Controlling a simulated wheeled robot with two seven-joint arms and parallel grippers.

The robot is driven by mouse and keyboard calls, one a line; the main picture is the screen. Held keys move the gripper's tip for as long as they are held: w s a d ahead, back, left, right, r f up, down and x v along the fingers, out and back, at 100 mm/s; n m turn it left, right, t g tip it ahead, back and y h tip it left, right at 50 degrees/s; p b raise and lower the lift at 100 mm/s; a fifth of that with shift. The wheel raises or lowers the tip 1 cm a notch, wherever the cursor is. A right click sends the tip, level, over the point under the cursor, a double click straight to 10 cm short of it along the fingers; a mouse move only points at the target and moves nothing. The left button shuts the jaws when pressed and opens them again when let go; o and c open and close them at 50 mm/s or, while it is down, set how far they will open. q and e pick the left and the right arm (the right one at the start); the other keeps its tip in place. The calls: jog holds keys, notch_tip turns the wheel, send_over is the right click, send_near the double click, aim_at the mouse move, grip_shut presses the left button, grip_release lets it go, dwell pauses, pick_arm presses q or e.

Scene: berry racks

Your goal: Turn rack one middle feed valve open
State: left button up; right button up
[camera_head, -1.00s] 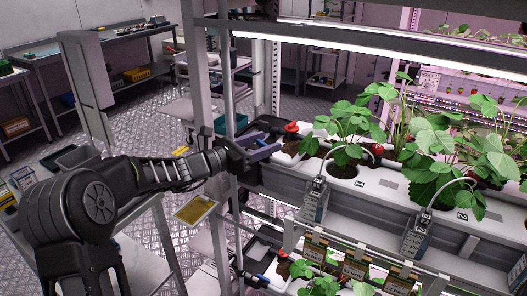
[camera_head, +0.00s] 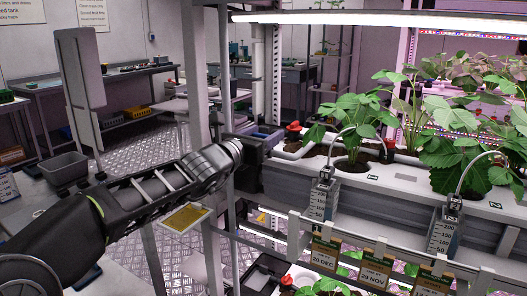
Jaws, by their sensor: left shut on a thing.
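Rack one's middle tier has a pipe fitting with a red knob (camera_head: 293,127) at its left end, beside the planted trough. A blue valve handle (camera_head: 270,139) shows there, left of the red knob and partly hidden behind my gripper. My left gripper (camera_head: 262,146) has come in from the left between the rack's posts and is shut at the handle. Its fingertips are mostly hidden, so the exact grip is hard to see. My right gripper is not in view.
A metal rack post (camera_head: 197,80) stands close beside my left wrist. A white trough (camera_head: 400,177) with strawberry plants runs to the right. A yellow card (camera_head: 186,217) hangs below my forearm. Date tags (camera_head: 325,252) hang on a lower front rail. Workbenches stand behind.

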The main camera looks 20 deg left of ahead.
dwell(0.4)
pick_arm(q)
jog(key=o, duration=1.4)
jog(key=shift+c, duration=0.2)
jog(key=s+a, duration=0.1)
jog(key=s, duration=0.6)
jog(key=shift+s+a, duration=0.15)
jog(key=shift+s, duration=0.2)
